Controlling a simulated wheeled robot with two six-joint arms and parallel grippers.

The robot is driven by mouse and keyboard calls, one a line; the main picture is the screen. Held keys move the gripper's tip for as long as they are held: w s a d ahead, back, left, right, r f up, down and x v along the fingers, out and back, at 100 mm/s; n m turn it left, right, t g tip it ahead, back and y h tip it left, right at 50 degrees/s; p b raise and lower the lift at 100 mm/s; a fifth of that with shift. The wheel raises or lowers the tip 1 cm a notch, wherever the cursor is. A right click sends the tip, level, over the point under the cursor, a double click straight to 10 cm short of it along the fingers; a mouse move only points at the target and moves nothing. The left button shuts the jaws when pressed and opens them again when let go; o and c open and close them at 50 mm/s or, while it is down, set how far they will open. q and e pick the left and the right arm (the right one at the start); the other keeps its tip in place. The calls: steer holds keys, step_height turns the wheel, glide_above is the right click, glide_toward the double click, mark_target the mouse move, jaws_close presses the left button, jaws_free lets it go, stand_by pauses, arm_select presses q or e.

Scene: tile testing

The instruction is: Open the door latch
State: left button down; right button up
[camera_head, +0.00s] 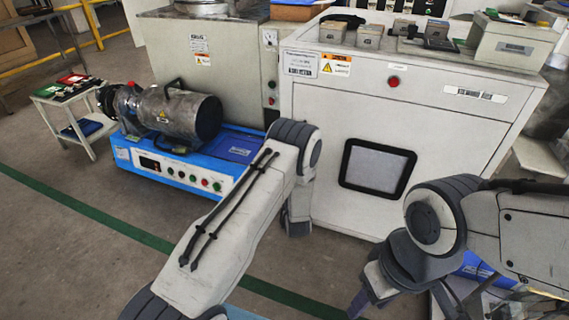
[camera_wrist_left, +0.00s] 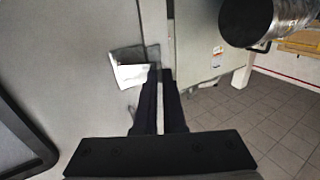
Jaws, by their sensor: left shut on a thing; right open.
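The white cabinet's door (camera_head: 435,155) has a dark-framed window (camera_head: 376,168) and looks closed in the head view. In the left wrist view the grey door face (camera_wrist_left: 75,75) fills the left side. A shiny metal latch plate (camera_wrist_left: 130,68) sits near a vertical edge. My left gripper (camera_wrist_left: 160,76) has its two dark fingers close together on the latch, at the plate's right edge. The exact contact is hard to see. In the head view my left forearm hides the latch and this gripper. My right gripper (camera_head: 398,302) is open and empty, low in front of the cabinet.
A blue machine (camera_head: 175,165) with a metal cylinder stands left of the cabinet. A small side table (camera_head: 62,110) stands farther left. Grey boxes (camera_head: 512,42) sit on the cabinet top. The floor (camera_head: 70,240) at the front left is clear.

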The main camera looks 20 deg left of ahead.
arm_select(q)
steer(key=shift+s+d+f+n+g+y+b, duration=0.1)
steer(key=shift+d+n+g+y+b, duration=0.8)
steer(key=shift+n+g+y+b, duration=0.75)
steer(key=shift+d+r+n+g+y+b, duration=0.1)
steer(key=shift+d+n+g+y+b, duration=0.85)
steer(key=shift+n+g+y, duration=0.8)
steer(key=shift+s+d+f+n+g+y+b, duration=0.1)
steer(key=shift+d+n+g+y+b, duration=1)
steer(key=shift+g, duration=1)
steer(key=shift+a+n+y, duration=0.25)
steer(key=shift+n+y, duration=0.05)
steer(key=c, duration=1)
jaws_free()
steer(key=shift+d, duration=0.1)
